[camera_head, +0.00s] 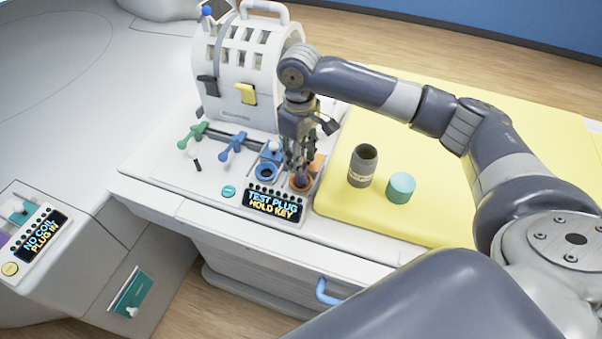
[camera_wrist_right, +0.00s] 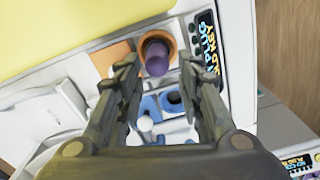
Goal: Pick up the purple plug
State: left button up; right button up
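The purple plug (camera_wrist_right: 155,57) sits upright in an orange round socket (camera_wrist_right: 167,41) on the white console. In the head view the orange socket (camera_head: 301,184) is at the console's right end, and my gripper largely hides the plug. My right gripper (camera_wrist_right: 159,72) is open and empty, pointing down with its fingertips apart on either side of the plug's line. In the head view the right gripper (camera_head: 298,166) is just above the socket. I cannot tell whether the fingers touch the plug. My left gripper is not in view.
A display (camera_head: 272,204) reading "TEST PLUG HOLD KEY" is in front of the socket. A blue ring socket (camera_head: 267,173) and blue lever (camera_head: 232,145) are to the left. A dark cup (camera_head: 362,166) and teal cylinder (camera_head: 401,187) stand on the yellow mat (camera_head: 440,225). A white ribbed device (camera_head: 240,95) stands behind.

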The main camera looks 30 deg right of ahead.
jog(key=f, duration=0.1)
jog(key=f+p, duration=0.1)
jog(key=f, duration=0.2)
jog(key=shift+d+f, duration=0.2)
jog(key=shift+d, duration=0.05)
jog(key=shift+f, duration=0.1)
grip_shut()
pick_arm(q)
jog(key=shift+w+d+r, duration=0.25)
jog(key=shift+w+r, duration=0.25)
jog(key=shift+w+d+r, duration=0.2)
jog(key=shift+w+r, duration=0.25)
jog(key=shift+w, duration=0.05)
